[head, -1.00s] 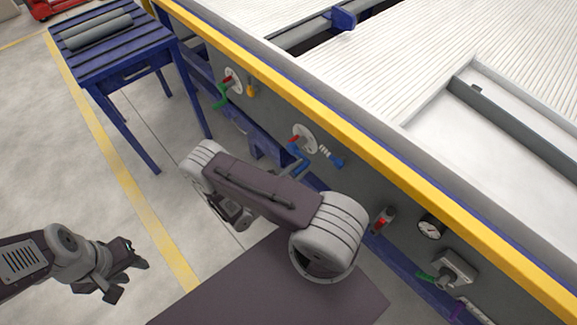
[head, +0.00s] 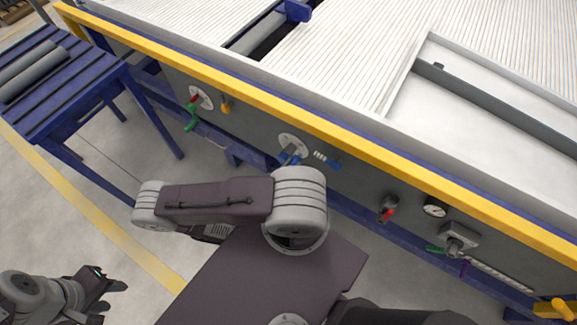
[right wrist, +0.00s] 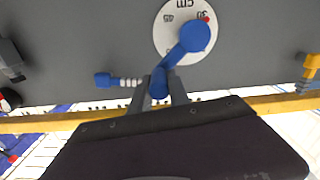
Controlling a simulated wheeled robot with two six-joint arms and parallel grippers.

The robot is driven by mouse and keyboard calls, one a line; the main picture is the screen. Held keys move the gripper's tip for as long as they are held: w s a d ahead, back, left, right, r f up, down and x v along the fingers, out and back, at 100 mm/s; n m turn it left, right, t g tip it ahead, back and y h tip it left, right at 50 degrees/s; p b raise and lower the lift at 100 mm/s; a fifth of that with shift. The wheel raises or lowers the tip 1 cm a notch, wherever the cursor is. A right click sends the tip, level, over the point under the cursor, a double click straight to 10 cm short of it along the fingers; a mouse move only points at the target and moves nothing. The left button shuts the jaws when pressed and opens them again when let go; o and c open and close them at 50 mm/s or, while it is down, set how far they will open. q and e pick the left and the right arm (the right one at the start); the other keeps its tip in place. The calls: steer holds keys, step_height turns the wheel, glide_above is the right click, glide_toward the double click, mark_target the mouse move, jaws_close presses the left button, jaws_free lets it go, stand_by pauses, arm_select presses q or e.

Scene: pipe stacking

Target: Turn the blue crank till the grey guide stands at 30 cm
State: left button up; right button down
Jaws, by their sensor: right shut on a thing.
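The blue crank (right wrist: 181,55) is mounted on a white round dial marked "cm" (right wrist: 166,36). A red mark on the dial lies by the figure 30. My right gripper (right wrist: 161,88) is shut on the crank's handle. In the head view, the dial (head: 292,142) shows above my right arm, which hides most of that gripper. My left gripper (head: 112,295) is at the lower left, empty, with its fingers apart, far from the crank. Dark grey bars (head: 262,33) and (head: 490,97) lie on the machine top; I cannot tell which is the guide.
A dial with a green crank (head: 191,120) is left of the blue one, beside a yellow handle (head: 226,105). A blue handle (head: 328,162) sits just right of the dial. A red-handled valve (head: 388,210) and gauge (head: 434,210) are further right. A yellow rail (head: 330,120) runs above.

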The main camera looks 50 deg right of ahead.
arm_select(q)
steer(key=shift+w, duration=0.2)
arm_select(e)
steer(key=shift+w+n, duration=0.2)
steer(key=shift+n, duration=0.1)
steer(key=c, duration=1.3)
jaws_free()
steer(key=shift+o, duration=0.2)
